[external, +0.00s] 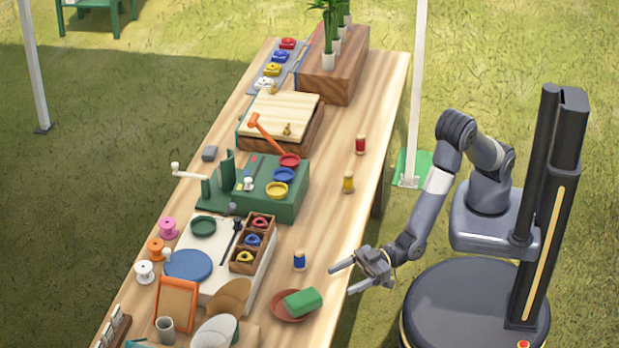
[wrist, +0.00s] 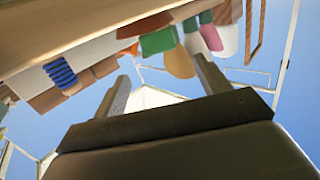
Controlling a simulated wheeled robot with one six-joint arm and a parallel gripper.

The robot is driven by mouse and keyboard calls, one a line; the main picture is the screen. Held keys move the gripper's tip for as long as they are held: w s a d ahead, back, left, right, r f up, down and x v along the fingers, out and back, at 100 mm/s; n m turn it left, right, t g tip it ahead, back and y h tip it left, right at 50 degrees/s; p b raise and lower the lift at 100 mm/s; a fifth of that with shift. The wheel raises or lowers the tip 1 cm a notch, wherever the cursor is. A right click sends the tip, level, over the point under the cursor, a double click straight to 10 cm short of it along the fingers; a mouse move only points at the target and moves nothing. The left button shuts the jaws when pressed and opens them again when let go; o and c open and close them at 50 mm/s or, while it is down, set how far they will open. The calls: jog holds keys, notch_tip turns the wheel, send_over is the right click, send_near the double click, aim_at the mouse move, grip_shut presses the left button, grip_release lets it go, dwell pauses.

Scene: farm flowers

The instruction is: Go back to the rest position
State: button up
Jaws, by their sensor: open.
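My gripper (external: 346,277) is open and empty. In the external view it hangs over the right edge of the long wooden table (external: 383,130), with its fingers pointing left toward the tabletop. It is to the right of a small blue spool (external: 299,260) and above right of a green block (external: 303,302) on a reddish-brown dish (external: 277,305), apart from both. My gripper's fingers (wrist: 165,90) also show apart in the wrist view, with nothing between them. The blue spool (wrist: 60,73) appears at the left of that tilted view, and the green block (wrist: 158,41) near its top.
A yellow spool (external: 348,183) and a red spool (external: 360,145) stand along the table's right edge. A divided wooden box (external: 236,268) and a green bench (external: 291,210) stand farther left. A white post (external: 417,80) rises behind the arm. Grass beside the table is open.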

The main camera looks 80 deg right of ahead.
aim_at(310, 299)
dwell(0.7)
jog(key=p+x, duration=0.1)
jog(key=x, duration=1)
jog(key=shift+w+a+f, duration=0.15)
jog(key=shift+w+a, duration=0.1)
jog(key=shift+w, duration=0.05)
jog(key=shift+f, duration=0.2)
jog(key=shift+r, duration=0.1)
